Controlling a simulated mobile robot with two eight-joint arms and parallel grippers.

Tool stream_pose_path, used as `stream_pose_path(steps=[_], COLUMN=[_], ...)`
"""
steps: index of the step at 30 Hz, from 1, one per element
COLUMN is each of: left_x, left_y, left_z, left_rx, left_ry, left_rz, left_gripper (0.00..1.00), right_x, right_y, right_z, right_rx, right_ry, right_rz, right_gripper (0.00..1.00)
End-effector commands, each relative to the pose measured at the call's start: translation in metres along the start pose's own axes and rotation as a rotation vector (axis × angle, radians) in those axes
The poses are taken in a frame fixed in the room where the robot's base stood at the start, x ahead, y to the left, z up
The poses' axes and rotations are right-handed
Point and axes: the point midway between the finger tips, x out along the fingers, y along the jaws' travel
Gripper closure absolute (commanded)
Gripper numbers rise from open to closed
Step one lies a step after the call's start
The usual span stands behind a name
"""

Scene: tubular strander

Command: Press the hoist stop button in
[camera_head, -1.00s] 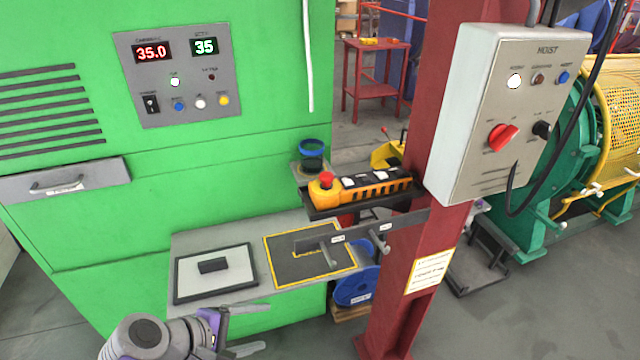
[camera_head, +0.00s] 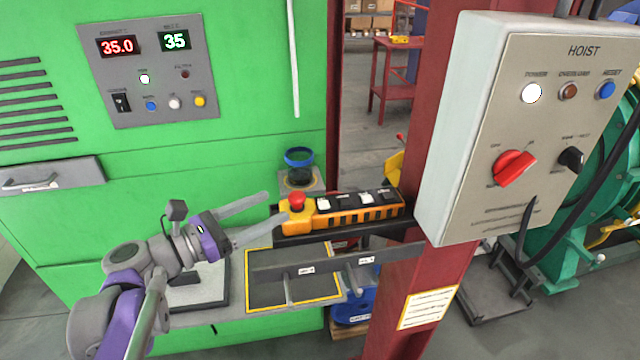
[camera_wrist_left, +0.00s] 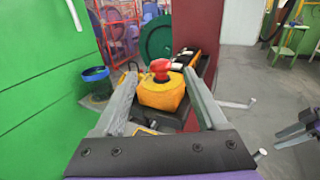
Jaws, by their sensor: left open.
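The hoist stop button is a red mushroom button (camera_head: 297,200) on the near left end of the yellow hoist pendant (camera_head: 330,217). The pendant lies in a dark tray fixed to the red column. My left gripper (camera_head: 275,216) is open and empty. Its two fingers point right toward the button end, one finger behind and one in front in the head view. In the left wrist view, the red button (camera_wrist_left: 160,67) and the pendant's yellow end (camera_wrist_left: 163,92) sit between and ahead of the fingers (camera_wrist_left: 165,95). I cannot tell whether anything touches.
The red column (camera_head: 395,270) carries the grey hoist box (camera_head: 520,120) at right. A dark bar with pegs (camera_head: 310,265) lies below the pendant. A blue-rimmed cup (camera_head: 299,165) stands behind it. The green cabinet (camera_head: 230,110) fills the left.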

Motion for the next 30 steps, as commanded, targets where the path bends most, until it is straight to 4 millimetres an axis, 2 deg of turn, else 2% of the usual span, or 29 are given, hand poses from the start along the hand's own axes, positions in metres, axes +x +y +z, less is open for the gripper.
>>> stream_pose_path(steps=[15,21,30], left_x=[0.087,0.102,0.103], left_y=[-0.001,-0.001,-0.001], left_z=[0.000,0.000,0.000], left_rx=[0.000,0.001,0.002], left_ry=[0.000,0.000,0.001], left_rz=[-0.004,-0.002,0.000], left_gripper=[0.26,0.26,0.28], right_x=[-0.002,-0.002,-0.002], right_y=[0.000,0.000,0.000], right_z=[-0.001,-0.001,-0.001], right_rx=[0.000,0.000,0.000], right_ry=[0.001,0.001,0.001], right_rz=[0.000,0.000,0.000], right_gripper=[0.56,0.56,0.56])
